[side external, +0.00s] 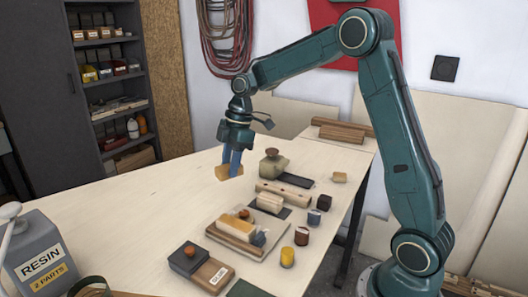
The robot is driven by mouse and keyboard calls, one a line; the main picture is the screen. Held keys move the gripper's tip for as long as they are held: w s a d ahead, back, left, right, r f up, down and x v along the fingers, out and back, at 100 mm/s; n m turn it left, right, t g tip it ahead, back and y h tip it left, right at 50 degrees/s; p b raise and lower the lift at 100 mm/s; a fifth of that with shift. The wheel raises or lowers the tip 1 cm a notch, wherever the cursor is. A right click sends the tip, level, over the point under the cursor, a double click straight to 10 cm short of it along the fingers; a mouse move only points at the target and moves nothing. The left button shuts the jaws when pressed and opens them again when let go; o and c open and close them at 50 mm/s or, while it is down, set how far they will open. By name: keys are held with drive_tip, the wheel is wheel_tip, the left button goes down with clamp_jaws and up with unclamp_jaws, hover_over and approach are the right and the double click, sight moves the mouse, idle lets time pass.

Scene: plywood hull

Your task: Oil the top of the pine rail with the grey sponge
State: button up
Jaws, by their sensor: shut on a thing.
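My gripper (231,170), with blue fingers pointing down, is shut on a tan block (221,174) over the left-middle of the table. Whether the block touches the tabletop is unclear. A small grey block (258,239), which may be the grey sponge, lies on a wooden board by a pale wooden block (235,230). A longer pale wooden rail (283,194) lies farther back, to the right of my gripper. I cannot tell which pale piece is the pine rail. The fingers hide part of the tan block.
A grey-green object with a brown knob (273,163) stands right of my gripper. Small jars, one yellow (287,257), stand near the right edge. A dark-topped labelled block (200,265) and a resin can (38,255) are in front.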

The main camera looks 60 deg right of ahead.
sight(259, 184)
drive_tip(key=d+f+n+g, duration=0.1)
drive_tip(key=d+n, duration=0.4)
drive_tip(key=d, duration=0.9)
drive_tip(key=shift+s+f, duration=0.25)
drive_tip(key=shift+f, duration=0.25)
drive_tip(key=shift+d, duration=0.1)
drive_tip(key=shift+d+f+x, duration=0.1)
drive_tip(key=shift+d+x, duration=0.2)
drive_tip(key=shift+x, duration=0.9)
drive_tip(key=shift+d+f+x, duration=0.1)
drive_tip(key=shift+d+x, duration=0.15)
drive_tip(key=shift+x, duration=0.9)
drive_tip(key=shift+d+x, duration=0.3)
drive_tip(key=shift+x, duration=0.9)
drive_tip(key=shift+o, duration=0.2)
drive_tip(key=shift+s+f, duration=0.35)
drive_tip(key=shift+s, duration=0.7)
drive_tip(key=shift+c, duration=0.2)
drive_tip(key=shift+s, duration=7.35)
drive_tip(key=shift+w, duration=8.45)
drive_tip(key=a+v, duration=0.2)
drive_tip(key=v, duration=0.5)
drive_tip(key=shift+d+r, duration=0.15)
drive_tip(key=shift+r, duration=0.5)
